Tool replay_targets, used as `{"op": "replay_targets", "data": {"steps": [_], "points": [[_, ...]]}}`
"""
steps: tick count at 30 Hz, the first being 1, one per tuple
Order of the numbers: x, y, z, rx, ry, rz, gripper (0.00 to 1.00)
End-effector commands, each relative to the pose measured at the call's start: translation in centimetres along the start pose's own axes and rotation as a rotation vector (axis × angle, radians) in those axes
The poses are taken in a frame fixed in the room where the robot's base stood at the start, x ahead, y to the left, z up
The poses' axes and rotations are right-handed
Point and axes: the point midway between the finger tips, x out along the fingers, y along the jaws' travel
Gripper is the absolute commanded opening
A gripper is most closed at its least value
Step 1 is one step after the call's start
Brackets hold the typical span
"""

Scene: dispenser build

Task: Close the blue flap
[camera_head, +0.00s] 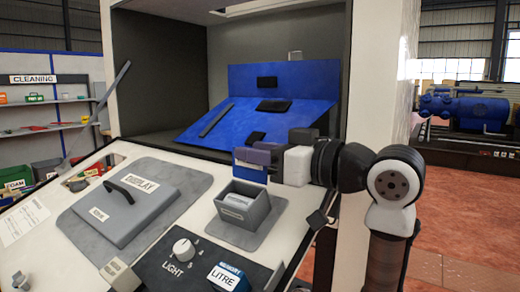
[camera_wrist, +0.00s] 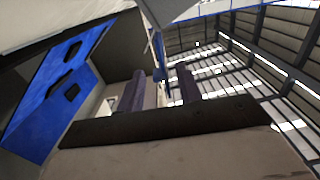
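The blue flap (camera_head: 215,110) is a broad sloping panel inside the open grey cabinet, its lower edge toward the front. It carries a black handle-like piece (camera_head: 272,105) and a thin dark bar at its left. An upright blue panel (camera_head: 300,75) stands behind it. Blue panelling with black pieces also shows at the left of the wrist view (camera_wrist: 45,105). My gripper (camera_head: 252,157) is in front of and below the flap's lower right part, apart from it. In the wrist view its two fingers (camera_wrist: 162,90) stand apart, with no held thing clear between them.
A sloping white console below holds a grey display lid (camera_head: 120,200), a grey open box (camera_head: 245,207), a light knob (camera_head: 184,249) and a blue litre tile (camera_head: 227,277). A small blue-and-white labelled piece (camera_head: 250,172) shows by my gripper. The cabinet's white right wall (camera_head: 380,80) stands behind my arm.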

Motion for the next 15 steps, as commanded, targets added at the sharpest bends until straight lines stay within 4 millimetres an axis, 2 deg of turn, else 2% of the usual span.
{"op": "replay_targets", "data": {"steps": [3, 11, 15], "points": [[-0.01, 0.0, 0.02, 0.0, 0.0, 0.0, 0.34], [-0.03, 0.01, 0.01, 0.0, 0.0, 0.0, 0.0], [-0.04, 0.0, 0.0, 0.0, 0.0, 0.0, 0.0]]}}
